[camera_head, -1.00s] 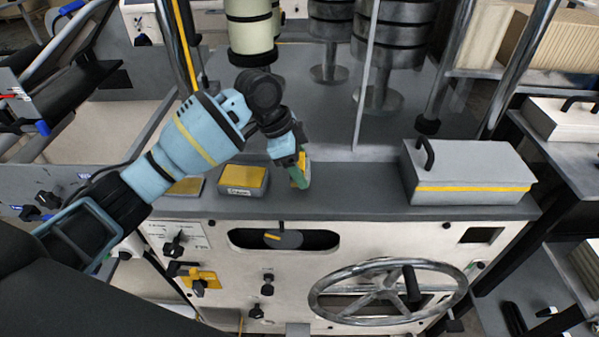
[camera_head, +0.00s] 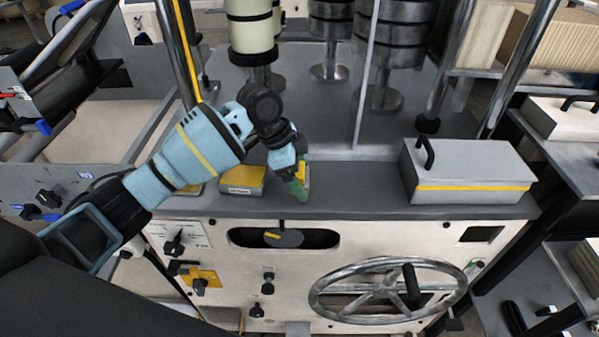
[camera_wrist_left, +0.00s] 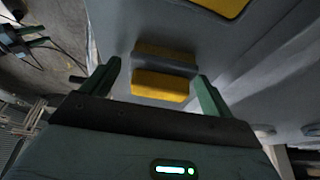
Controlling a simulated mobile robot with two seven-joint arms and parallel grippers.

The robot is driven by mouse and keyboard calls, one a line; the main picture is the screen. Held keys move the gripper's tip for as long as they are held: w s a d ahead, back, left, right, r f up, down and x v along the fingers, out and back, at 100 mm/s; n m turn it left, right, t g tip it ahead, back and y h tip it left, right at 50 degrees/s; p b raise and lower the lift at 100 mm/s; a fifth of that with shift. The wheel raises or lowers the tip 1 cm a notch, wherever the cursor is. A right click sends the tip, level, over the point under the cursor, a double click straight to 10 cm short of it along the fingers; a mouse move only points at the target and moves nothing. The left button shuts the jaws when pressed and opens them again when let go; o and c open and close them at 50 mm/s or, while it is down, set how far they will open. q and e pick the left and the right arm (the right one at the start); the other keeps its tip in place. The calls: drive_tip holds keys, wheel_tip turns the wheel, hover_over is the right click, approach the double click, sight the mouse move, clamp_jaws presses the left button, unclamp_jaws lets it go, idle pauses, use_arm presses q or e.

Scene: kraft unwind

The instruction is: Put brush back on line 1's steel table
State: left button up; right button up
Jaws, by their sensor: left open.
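A small yellow block with a grey band (camera_wrist_left: 160,86), possibly the brush, lies between the green fingers of my left gripper (camera_wrist_left: 160,80) in the left wrist view. The fingers stand apart, with gaps on both sides of the block. In the head view my left gripper (camera_head: 298,188) points down at the grey machine top (camera_head: 360,198). Part of a yellow item (camera_head: 305,174) shows behind its fingers, mostly hidden. I cannot identify line 1's steel table for certain. My right gripper is not in view.
A yellow-topped box (camera_head: 242,179) stands just left of the gripper. A grey handled case (camera_head: 468,172) stands on the right of the top. Rollers (camera_head: 250,25) and upright posts rise behind. A handwheel (camera_head: 388,292) is on the front. The top between gripper and case is clear.

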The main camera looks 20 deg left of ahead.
use_arm(q)
drive_tip(key=shift+r, duration=0.15)
drive_tip(key=v, duration=1.2)
